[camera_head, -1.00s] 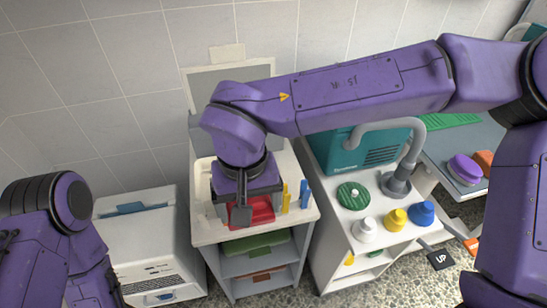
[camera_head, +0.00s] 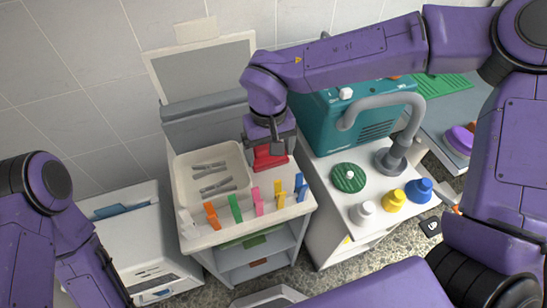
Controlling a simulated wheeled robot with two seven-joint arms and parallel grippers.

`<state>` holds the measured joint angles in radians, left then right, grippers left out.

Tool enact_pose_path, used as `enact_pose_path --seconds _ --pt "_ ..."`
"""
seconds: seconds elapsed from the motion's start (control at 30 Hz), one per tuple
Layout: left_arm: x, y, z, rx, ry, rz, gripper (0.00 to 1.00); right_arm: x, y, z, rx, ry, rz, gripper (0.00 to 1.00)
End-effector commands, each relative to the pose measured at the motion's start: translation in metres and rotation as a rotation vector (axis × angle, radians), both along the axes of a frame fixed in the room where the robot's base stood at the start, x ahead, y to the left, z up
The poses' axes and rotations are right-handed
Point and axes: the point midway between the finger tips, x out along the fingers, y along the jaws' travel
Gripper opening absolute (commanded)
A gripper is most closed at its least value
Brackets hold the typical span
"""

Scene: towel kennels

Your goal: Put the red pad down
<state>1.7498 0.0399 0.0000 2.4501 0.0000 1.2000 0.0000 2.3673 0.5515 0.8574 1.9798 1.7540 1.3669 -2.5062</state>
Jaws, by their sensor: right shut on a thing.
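The red pad (camera_head: 270,157) is in the jaws of my right gripper (camera_head: 271,141). The gripper points down and is shut on the pad. The pad is at the back right of the white-topped cart (camera_head: 205,241), right of the pale tray, near the teal machine. I cannot tell whether the pad touches the cart top. The gripper hides part of the pad. My left arm shows at the left edge, but its gripper is out of view.
The pale tray (camera_head: 181,184) holds grey metal tools. Several coloured clips, such as the green clip (camera_head: 235,208), stand along the cart's front. A teal machine (camera_head: 318,122) with a grey hose stands at right. A green disc (camera_head: 348,177) and coloured knobs sit before it.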

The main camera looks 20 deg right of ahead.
Motion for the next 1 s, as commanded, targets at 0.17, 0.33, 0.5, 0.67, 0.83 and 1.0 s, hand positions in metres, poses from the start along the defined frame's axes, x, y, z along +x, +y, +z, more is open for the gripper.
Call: enact_pose_path --seconds 0.17,0.33,0.5,0.67,0.83,1.0 --pt "0.0 0.0 -0.002 0.0 0.0 0.0 0.43 0.007 -0.01 -0.014 0.001 0.0 -0.001 0.64" --pt "0.0 0.0 -0.007 0.0 0.0 0.0 0.43 0.011 -0.016 -0.039 -0.001 0.003 0.0 0.64" --pt "0.0 0.0 -0.008 0.0 0.0 0.0 0.43 0.011 -0.016 -0.053 0.0 0.0 -0.002 0.64" --pt "0.0 0.0 -0.008 0.0 0.0 0.0 0.43 0.011 -0.016 -0.053 0.001 0.0 -0.002 0.64" --pt "0.0 0.0 -0.006 0.0 0.0 0.0 0.43 0.011 -0.016 -0.055 0.0 -0.001 -0.002 1.0" --pt "0.0 0.0 -0.006 0.0 0.0 0.0 0.43 0.011 -0.016 -0.055 0.0 -0.001 -0.002 1.0"
